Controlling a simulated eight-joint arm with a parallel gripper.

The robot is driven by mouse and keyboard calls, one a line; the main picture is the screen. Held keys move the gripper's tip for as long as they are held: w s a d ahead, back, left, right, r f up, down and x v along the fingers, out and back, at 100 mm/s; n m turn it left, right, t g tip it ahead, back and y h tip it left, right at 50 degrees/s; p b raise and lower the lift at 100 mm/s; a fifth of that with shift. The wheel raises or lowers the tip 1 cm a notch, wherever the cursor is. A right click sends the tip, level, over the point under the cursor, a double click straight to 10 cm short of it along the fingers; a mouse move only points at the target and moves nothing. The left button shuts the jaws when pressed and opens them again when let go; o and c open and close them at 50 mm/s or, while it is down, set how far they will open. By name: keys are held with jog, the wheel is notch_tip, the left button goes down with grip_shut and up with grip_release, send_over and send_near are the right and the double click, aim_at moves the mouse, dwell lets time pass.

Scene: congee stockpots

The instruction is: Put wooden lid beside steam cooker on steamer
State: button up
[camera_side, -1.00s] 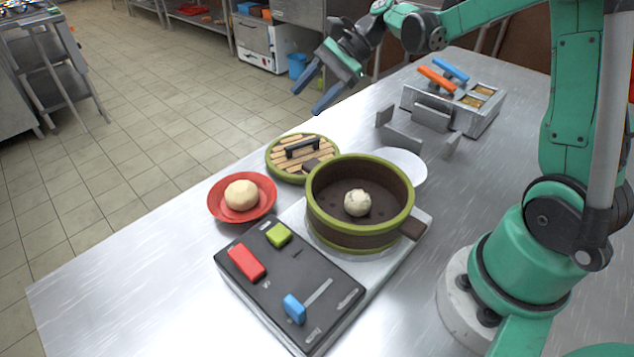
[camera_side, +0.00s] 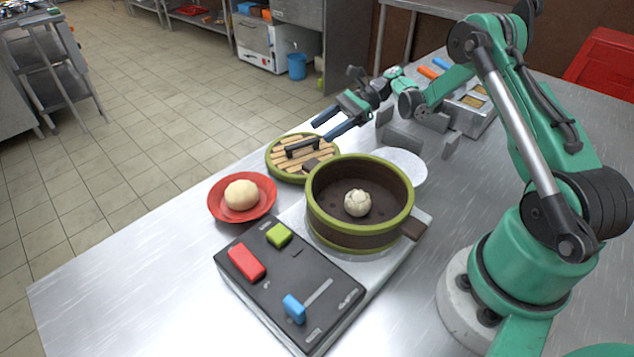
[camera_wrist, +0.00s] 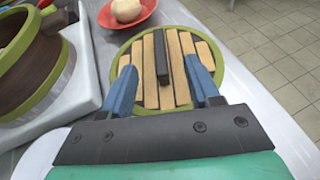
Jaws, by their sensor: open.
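The wooden lid (camera_side: 290,167) lies flat on the table behind the steamer, with pale slats, a green rim and a black bar handle (camera_side: 302,147). In the wrist view the lid (camera_wrist: 180,90) is straight ahead, its handle (camera_wrist: 161,58) between the two blue fingers. My gripper (camera_side: 326,130) is open and empty, just above and behind the lid, fingers apart from the handle. It also shows in the wrist view (camera_wrist: 164,88). The steamer (camera_side: 350,225) is a brown pot with a green rim, open on top, with a pale round bun (camera_side: 357,203) inside.
A red plate (camera_side: 228,212) with a dough ball (camera_side: 241,195) is left of the lid. A black control panel (camera_side: 275,290) with coloured knobs is in front. A metal fryer-like box (camera_side: 475,115) stands farther back.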

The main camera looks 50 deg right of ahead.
aim_at(308, 141)
jog(key=x, duration=0.5)
jog(key=shift+f, duration=0.15)
grip_shut()
